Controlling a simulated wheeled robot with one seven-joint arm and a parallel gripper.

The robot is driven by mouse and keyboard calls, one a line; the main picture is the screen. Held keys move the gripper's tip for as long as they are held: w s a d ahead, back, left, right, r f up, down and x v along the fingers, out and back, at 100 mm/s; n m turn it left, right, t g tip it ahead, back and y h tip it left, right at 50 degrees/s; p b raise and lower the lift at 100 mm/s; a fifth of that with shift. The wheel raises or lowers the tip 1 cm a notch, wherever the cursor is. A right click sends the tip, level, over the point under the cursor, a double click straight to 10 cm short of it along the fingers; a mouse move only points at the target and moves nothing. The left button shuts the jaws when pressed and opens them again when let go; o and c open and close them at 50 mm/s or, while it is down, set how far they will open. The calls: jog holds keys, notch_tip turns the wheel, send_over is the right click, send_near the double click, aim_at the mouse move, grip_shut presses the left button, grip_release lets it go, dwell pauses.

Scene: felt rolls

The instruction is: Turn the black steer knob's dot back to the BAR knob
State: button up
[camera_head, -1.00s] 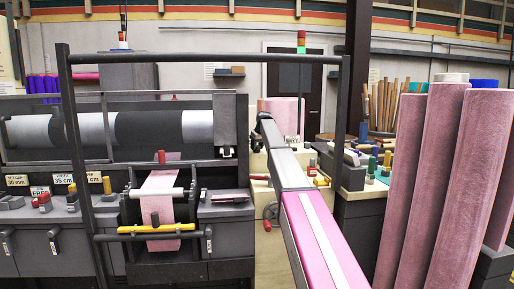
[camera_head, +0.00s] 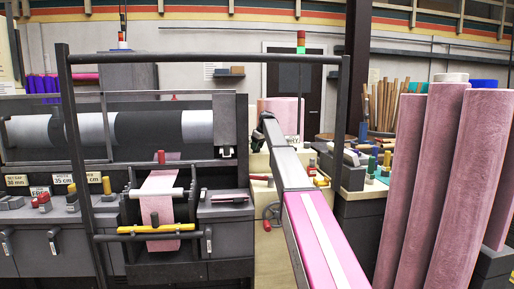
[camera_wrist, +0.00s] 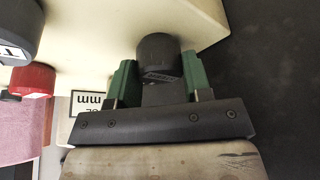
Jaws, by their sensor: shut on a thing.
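In the wrist view a black knob (camera_wrist: 157,52) stands out from a cream panel (camera_wrist: 95,22). My gripper (camera_wrist: 158,80) has its green fingers on either side of this knob and is shut on it. No dot is visible on the part of the knob that I see. I cannot tell from the lettering which knob this is. In the head view my arm reaches toward the cream cabinet, and its end hides the fingers and the held knob.
In the wrist view a red knob (camera_wrist: 32,80) and another dark knob (camera_wrist: 20,30) with a white label stand to the left. A white card (camera_wrist: 90,103) reading "mm" is near the left finger. Pink rolls (camera_head: 425,190) stand right of my arm in the head view.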

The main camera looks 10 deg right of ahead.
jog(key=o, duration=0.9)
jog(key=v, duration=1)
jog(key=shift+s+d+r, duration=0.1)
jog(key=shift+r, duration=0.3)
